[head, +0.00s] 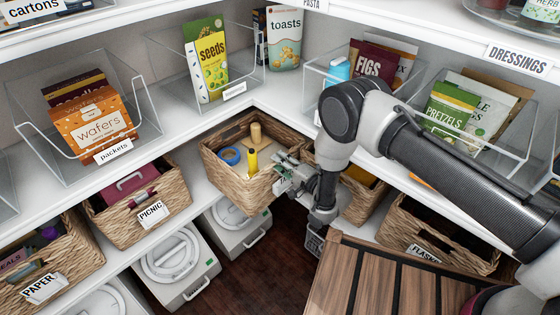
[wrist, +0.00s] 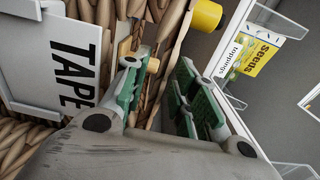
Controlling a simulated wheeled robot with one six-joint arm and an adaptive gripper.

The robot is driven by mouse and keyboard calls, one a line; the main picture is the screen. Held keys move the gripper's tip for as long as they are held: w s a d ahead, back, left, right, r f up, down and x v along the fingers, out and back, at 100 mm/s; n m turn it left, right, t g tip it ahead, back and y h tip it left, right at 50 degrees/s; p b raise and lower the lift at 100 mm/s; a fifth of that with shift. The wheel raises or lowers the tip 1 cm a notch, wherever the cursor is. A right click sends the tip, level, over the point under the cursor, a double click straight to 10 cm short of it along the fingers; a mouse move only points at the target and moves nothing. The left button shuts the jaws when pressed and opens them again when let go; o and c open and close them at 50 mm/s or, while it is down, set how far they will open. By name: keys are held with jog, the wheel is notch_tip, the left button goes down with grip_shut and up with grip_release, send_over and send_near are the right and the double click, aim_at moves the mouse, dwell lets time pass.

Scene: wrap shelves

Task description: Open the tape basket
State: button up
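The tape basket (head: 243,191) is a woven box in the shelf corner. It juts out past the shelf edge over the floor, so its inside shows: a blue tape ring (head: 230,156), a yellow roll (head: 251,162) and a tan wooden piece (head: 256,133). Its white TAPE label (wrist: 62,62) fills the left of the wrist view. My gripper (head: 284,172) is at the basket's right front rim. In the wrist view its two green-padded fingers (wrist: 160,85) stand apart with the wicker rim between them. A gap seems to show beside the right finger; firm contact is not clear.
The picnic basket (head: 137,213) stands to the left, and another basket (head: 360,196) is close on the right behind my arm. White lidded bins (head: 180,266) stand below. A slatted wooden top (head: 375,280) is at the lower right. Dark floor (head: 262,265) lies open in front.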

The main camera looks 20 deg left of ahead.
jog(key=shift+r, duration=0.1)
jog(key=v, duration=1.2)
jog(key=shift+a, duration=0.1)
